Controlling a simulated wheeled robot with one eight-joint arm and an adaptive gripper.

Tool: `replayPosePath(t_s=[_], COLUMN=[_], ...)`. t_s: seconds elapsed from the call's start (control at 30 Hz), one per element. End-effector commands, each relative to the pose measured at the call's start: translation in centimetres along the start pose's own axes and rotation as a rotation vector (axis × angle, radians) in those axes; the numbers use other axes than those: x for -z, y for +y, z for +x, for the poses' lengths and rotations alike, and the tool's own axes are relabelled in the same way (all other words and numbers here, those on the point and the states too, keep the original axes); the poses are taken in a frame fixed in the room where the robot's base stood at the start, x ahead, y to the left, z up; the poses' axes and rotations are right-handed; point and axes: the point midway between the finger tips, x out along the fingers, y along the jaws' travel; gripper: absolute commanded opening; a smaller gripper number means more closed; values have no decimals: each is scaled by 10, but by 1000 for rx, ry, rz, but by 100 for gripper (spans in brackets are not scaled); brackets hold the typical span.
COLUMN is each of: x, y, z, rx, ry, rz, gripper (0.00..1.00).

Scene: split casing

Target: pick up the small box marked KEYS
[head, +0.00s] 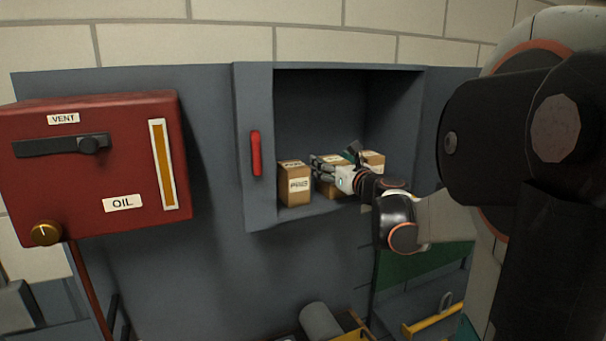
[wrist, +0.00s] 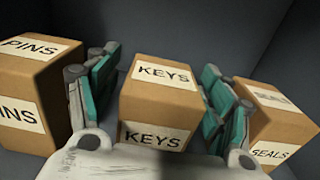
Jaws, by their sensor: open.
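The small brown box marked KEYS (wrist: 160,102) stands in the middle of three boxes, with white labels on its top and front. In the head view the KEYS box (head: 328,188) is partly hidden behind my gripper (head: 330,170). In the wrist view my gripper (wrist: 160,95) is open, with one green-padded finger on each side of the KEYS box. The left finger lies between it and the PINS box; the right finger lies between it and the SEALS box. I cannot tell whether the fingers touch the box.
The PINS box (wrist: 28,95) stands left and the SEALS box (wrist: 272,125) right, both close to my fingers. All stand in a grey cabinet recess (head: 320,95) with side walls. A red oil unit (head: 100,180) hangs to the left.

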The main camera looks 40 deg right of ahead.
Motion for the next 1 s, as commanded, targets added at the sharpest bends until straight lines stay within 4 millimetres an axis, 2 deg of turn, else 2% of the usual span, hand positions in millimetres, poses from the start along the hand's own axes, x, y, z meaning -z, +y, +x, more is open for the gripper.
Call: replayPosePath(t_s=[0.17,0.4,0.43,0.77,1.0], x=[0,0,0,-1,-19], y=[0,0,0,0,2], z=[0,0,0,0,6], rx=[0,0,0,0,-3], ry=[0,0,0,0,0], rz=[0,0,0,0,0], gripper=[73,21,16,16,16])
